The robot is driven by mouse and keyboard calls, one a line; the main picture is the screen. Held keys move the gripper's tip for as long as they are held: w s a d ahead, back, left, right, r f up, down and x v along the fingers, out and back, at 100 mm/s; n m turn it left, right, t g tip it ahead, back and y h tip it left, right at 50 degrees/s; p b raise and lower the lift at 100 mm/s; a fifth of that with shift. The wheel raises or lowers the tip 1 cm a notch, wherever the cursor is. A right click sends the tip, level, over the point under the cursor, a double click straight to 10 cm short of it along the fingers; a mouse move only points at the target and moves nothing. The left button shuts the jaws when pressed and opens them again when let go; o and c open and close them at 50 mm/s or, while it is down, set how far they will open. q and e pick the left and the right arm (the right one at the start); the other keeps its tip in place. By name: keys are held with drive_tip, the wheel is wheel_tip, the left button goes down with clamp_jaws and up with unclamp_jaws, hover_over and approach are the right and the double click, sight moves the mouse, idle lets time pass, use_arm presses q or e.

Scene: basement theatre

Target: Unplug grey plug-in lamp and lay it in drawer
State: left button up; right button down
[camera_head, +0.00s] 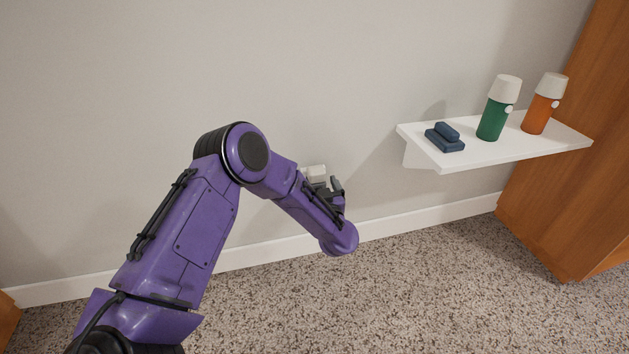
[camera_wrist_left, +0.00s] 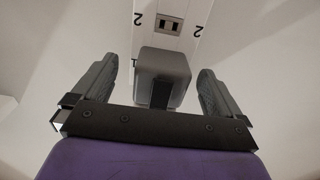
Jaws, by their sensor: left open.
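The grey plug-in lamp (camera_wrist_left: 165,66) is a rounded block at the outlet marked 1 on a white outlet strip (camera_wrist_left: 203,22). My left gripper (camera_wrist_left: 156,76) is open, with one finger on each side of the lamp and a visible gap on both sides. In the head view the left gripper (camera_head: 326,188) is at the wall by the white strip (camera_head: 314,172), and my wrist hides most of the lamp. No drawer shows in either view. My right gripper is not in view.
A white wall shelf (camera_head: 500,152) to the right holds a dark blue stacked object (camera_head: 445,140), a green bottle (camera_head: 494,118) and an orange bottle (camera_head: 538,113). A wooden cabinet (camera_head: 575,190) stands at the far right. The carpet below is clear.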

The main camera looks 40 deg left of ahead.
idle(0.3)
use_arm(q)
drive_tip(key=shift+p, duration=0.35)
drive_tip(key=shift+c, duration=0.3)
drive_tip(key=c, duration=1.7)
drive_tip(key=shift+o, duration=0.2)
drive_tip(key=shift+p+v, duration=0.75)
drive_tip(key=shift+v, duration=0.65)
drive_tip(key=shift+p+v, duration=0.7)
drive_tip(key=shift+v, duration=0.9)
